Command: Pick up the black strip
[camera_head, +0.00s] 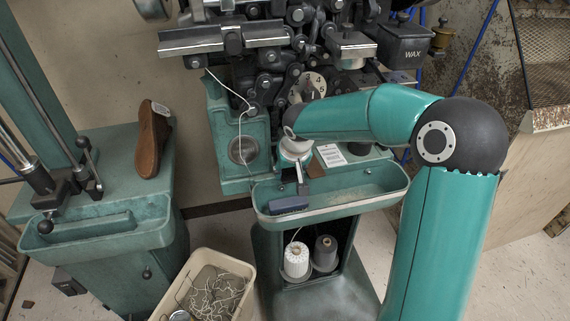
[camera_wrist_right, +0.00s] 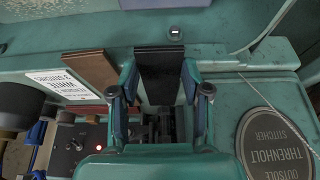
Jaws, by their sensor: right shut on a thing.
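The black strip (camera_wrist_right: 160,72) lies between the two fingers of my right gripper (camera_wrist_right: 160,85) in the right wrist view. The fingers are closed against its two long sides. In the head view my right gripper (camera_head: 302,183) points down at the back rim of the green tray (camera_head: 350,203) on the stitching machine. There the strip is mostly hidden by the gripper. Whether the strip is clear of the surface under it I cannot tell. My left gripper is not in view.
A brown piece (camera_wrist_right: 92,70) and a white card (camera_wrist_right: 68,88) lie close beside the gripper. A dark blue block (camera_head: 289,205) sits in the tray. The machine head (camera_head: 300,60) stands behind. Thread spools (camera_head: 297,260) are below. A brown shoe sole (camera_head: 152,140) stands at the left.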

